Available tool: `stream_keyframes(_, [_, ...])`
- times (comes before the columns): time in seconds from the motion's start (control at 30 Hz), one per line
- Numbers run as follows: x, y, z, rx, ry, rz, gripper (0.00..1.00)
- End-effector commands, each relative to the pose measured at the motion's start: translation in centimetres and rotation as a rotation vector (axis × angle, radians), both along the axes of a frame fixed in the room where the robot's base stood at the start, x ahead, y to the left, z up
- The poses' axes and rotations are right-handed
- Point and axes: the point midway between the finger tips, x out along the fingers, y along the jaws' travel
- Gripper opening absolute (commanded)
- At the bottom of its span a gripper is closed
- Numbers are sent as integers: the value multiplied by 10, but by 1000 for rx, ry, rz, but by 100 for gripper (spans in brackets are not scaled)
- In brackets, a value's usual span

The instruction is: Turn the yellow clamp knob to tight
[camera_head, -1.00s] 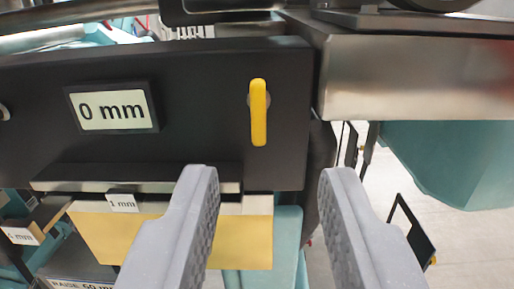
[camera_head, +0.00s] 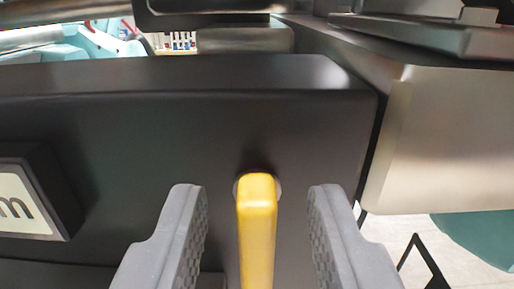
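The yellow clamp knob (camera_head: 257,225) is a lever-shaped handle on the dark panel (camera_head: 130,140). It hangs straight down from a round mount, and its lower end runs out of the bottom of the picture. My gripper (camera_head: 257,215) is open, with one grey finger on each side of the knob. Gaps show between both fingers and the knob, so neither finger touches it.
A display box (camera_head: 32,205) with a pale screen ending in "m" sticks out of the panel at the left. A metal block (camera_head: 450,140) stands close on the right. A dark frame (camera_head: 425,262) hangs at lower right.

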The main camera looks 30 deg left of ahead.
Motion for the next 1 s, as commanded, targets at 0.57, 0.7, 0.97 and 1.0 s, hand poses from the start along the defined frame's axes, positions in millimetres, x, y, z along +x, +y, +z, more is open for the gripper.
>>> stream_keyframes(0.57, [15, 8, 1, -1, 0, -1, 33])
stream_keyframes(0.7, [15, 8, 1, 0, -1, -1, 2])
stream_keyframes(0.97, [15, 9, 1, 0, -1, -1, 0])
stream_keyframes(1.0, [15, 9, 1, 2, 0, -1, 0])
